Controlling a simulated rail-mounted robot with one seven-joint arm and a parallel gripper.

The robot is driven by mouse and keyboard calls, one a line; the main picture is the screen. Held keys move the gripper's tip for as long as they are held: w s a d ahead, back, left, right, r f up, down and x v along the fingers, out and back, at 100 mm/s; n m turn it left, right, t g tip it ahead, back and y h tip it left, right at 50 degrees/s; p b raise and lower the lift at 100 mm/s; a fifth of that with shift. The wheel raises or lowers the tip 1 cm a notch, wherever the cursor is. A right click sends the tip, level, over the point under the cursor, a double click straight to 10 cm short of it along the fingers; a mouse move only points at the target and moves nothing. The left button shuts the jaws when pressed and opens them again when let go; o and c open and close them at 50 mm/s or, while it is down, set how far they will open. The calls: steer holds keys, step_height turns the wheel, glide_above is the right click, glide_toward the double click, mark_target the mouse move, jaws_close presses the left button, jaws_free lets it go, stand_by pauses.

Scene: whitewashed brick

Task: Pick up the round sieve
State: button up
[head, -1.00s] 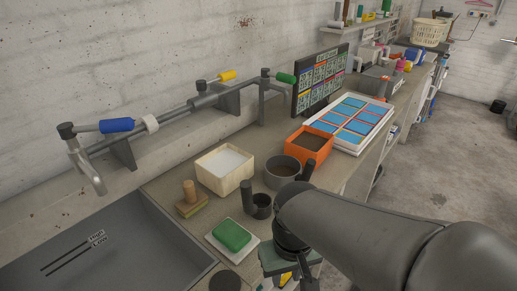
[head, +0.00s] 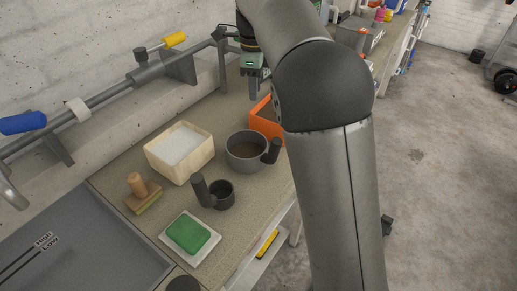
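A round dark grey vessel with a brownish inside and a black upright handle (head: 240,161) stands on the counter; it may be the round sieve, though I cannot make out a mesh. A smaller dark round cup with a black handle (head: 222,201) stands nearer, to its lower left. My gripper (head: 254,88) points down above the counter, beyond the larger vessel and apart from it. My arm partly hides the gripper, and its finger gap is not clear. I see nothing held in it.
A cream box with white contents (head: 181,175), a wooden-handled brush (head: 140,193) and a green block on a white dish (head: 188,233) stand nearby. An orange box (head: 261,119) is partly behind my arm. A grey sink (head: 85,245) lies left, under a wall pipe (head: 120,90).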

glide_toward(254, 145)
steer(key=shift+w+a+f+p, duration=0.1)
steer(key=shift+f+p, duration=0.05)
steer(key=shift+f, duration=1.3)
steer(key=shift+w+a+f+p, duration=0.1)
steer(key=shift+f+p, duration=0.05)
steer(key=shift+f, duration=1.3)
steer(key=shift+c, duration=0.3)
jaws_close()
